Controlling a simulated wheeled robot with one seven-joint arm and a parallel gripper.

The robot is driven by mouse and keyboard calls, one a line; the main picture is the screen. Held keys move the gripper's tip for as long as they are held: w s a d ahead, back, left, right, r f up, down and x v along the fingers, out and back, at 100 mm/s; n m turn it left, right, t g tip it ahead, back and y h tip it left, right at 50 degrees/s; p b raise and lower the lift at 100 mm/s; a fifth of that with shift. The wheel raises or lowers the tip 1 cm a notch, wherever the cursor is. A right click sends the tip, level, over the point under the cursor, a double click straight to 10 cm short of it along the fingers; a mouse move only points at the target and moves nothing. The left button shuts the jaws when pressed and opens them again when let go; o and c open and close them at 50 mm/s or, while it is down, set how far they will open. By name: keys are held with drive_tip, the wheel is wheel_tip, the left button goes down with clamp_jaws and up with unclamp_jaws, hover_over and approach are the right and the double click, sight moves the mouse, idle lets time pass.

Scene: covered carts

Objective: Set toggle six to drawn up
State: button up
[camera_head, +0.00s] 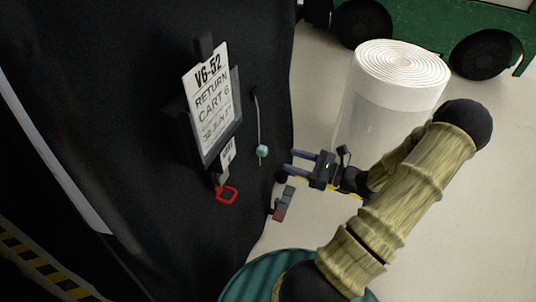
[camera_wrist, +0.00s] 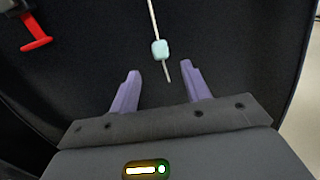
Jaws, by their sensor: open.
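A pale blue toggle bead (camera_head: 262,151) sits near the lower end of a thin light cord (camera_head: 257,115) on the black cart cover (camera_head: 150,220). A short tail of cord hangs below it. The label beside it (camera_head: 209,105) reads VG-52, RETURN CART 6. In the wrist view the toggle (camera_wrist: 160,49) lies just beyond the fingertips, roughly midway between them, with the cord tail reaching toward the gap. My gripper (camera_head: 289,165) is open and empty, to the right of the toggle and apart from it.
A red pull loop (camera_head: 227,195) on a grey tag hangs left of the toggle. A large white roll (camera_head: 385,100) stands behind my arm. A green wheeled cart (camera_head: 420,30) is at the back. Small dark red and green blocks (camera_head: 282,204) show by the cover's edge.

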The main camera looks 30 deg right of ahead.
sight(267, 151)
drive_tip(key=b+x, duration=0.2)
drive_tip(key=x, duration=0.7)
clamp_jaws()
